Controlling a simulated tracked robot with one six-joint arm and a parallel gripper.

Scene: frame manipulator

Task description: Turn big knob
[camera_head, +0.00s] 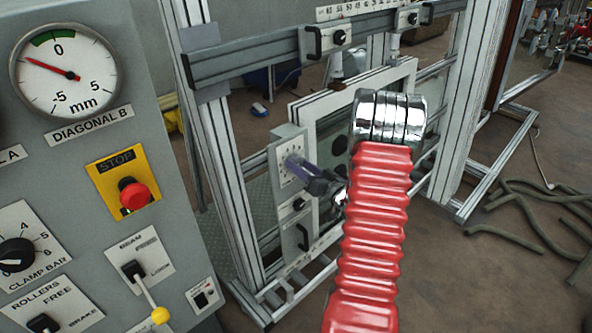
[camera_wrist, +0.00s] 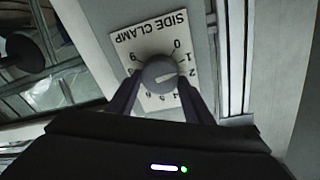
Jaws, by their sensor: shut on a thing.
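A round grey knob (camera_wrist: 160,75) sits on a white SIDE CLAMP dial plate (camera_wrist: 126,40), which appears upside down in the wrist view. A light line on the knob points toward the side with the 1 and 2 marks. My gripper (camera_wrist: 159,82) has one dark finger on each side of this knob and is shut on it. In the head view my gripper (camera_head: 294,163) reaches the dial plate on the grey frame panel (camera_head: 289,140); the knob itself is hidden there behind the fingers. My red sleeved arm covers part of the frame.
A control panel (camera_head: 75,130) at the left carries a DIAGONAL B gauge (camera_head: 65,70), a red stop button (camera_head: 133,194) and a CLAMP BAR knob (camera_head: 17,255). Aluminium posts (camera_head: 222,165) stand close to my gripper. Hoses (camera_head: 540,205) lie on the floor at right.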

